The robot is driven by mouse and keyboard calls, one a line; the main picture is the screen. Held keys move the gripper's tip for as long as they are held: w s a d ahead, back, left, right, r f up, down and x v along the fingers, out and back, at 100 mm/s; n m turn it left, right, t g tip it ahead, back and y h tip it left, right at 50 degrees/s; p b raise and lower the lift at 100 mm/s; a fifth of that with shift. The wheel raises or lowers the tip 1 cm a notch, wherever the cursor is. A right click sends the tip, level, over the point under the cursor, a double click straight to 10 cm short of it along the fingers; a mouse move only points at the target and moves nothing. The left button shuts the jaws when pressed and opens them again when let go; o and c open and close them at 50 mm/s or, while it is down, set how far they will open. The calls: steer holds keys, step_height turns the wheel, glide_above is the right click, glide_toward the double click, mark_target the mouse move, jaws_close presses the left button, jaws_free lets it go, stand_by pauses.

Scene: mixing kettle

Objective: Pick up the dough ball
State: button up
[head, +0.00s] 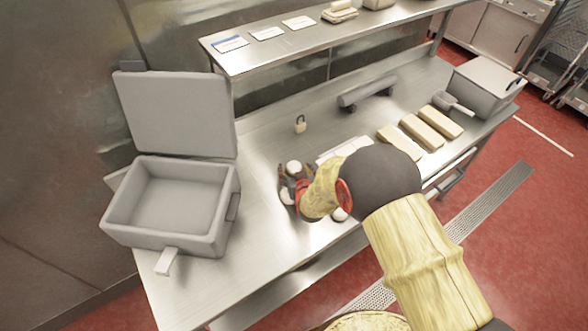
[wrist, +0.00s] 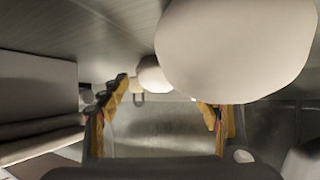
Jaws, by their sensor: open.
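Several pale dough balls lie on the steel table around my gripper (head: 284,182). One dough ball (head: 293,167) shows just behind the fingers, another (head: 288,197) shows partly beside them, and a third (head: 341,214) is partly hidden under my arm. In the wrist view a large, close dough ball (wrist: 236,50) fills the top right. A smaller ball (wrist: 152,74) sits farther off, beyond the gap between the fingers. My gripper is open, with its yellow fingers apart (wrist: 165,105) and nothing seen held. Which ball the task means, I cannot tell.
A grey bin (head: 213,240) with its lid raised stands at the left. A grey roller (head: 367,91) lies at the back. Wooden blocks (head: 431,127) and a lidded container (head: 481,88) are at the right. A shelf (head: 330,40) overhangs the back.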

steer(key=shift+w+f, duration=0.15)
steer(key=shift+w, duration=0.25)
steer(key=shift+c, duration=0.5)
steer(key=c, duration=1.1)
